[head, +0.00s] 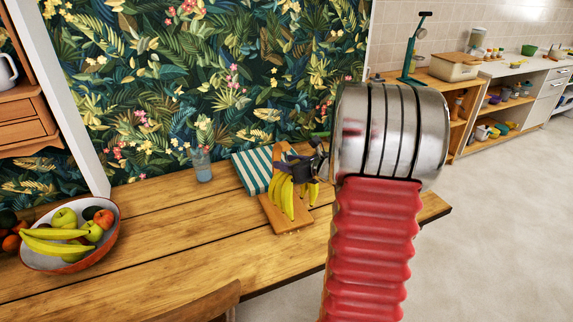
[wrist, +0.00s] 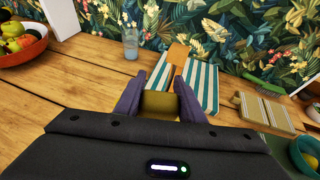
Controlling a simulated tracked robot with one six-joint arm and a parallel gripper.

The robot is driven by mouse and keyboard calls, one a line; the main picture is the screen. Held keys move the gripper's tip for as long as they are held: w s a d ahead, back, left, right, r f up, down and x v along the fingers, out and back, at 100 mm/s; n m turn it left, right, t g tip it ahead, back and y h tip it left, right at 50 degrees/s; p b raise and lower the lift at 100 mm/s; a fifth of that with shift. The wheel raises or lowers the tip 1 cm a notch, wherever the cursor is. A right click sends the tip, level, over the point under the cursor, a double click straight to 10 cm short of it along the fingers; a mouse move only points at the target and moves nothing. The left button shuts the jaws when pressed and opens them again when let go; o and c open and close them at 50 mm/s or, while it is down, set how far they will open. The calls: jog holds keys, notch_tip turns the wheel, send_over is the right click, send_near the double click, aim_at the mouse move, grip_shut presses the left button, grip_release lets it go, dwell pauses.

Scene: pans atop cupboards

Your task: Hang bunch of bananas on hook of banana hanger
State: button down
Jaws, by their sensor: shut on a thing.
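The bunch of bananas (head: 285,196) is yellow and hangs fingers down below my gripper (head: 300,168) in the head view. My gripper is shut on its upper end. In the wrist view a dull yellow part of the bunch (wrist: 160,103) sits between the two purple-grey fingers. Just below and behind the bananas is a light wooden piece (head: 293,222) with a flat lower part on the table; its upper end shows in the wrist view (wrist: 178,53). It may be the banana hanger, but I see no clear hook. Whether the bananas touch it I cannot tell.
A green-and-white striped cloth (head: 253,172) lies beside the wooden piece. A glass (head: 202,163) stands to the left near the wall. A fruit bowl (head: 112,228) holds apples and other bananas. The wooden table (head: 170,245) is bare between them. A green bowl (wrist: 302,158) is at the right.

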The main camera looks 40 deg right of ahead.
jog(key=shift+w+d+f, duration=0.1)
jog(key=shift+w, duration=0.25)
dwell(0.6)
jog(key=c, duration=1.5)
grip_release()
jog(key=o, duration=0.4)
jog(key=shift+f, duration=0.15)
jog(key=v, duration=1.3)
jog(key=shift+s, duration=0.35)
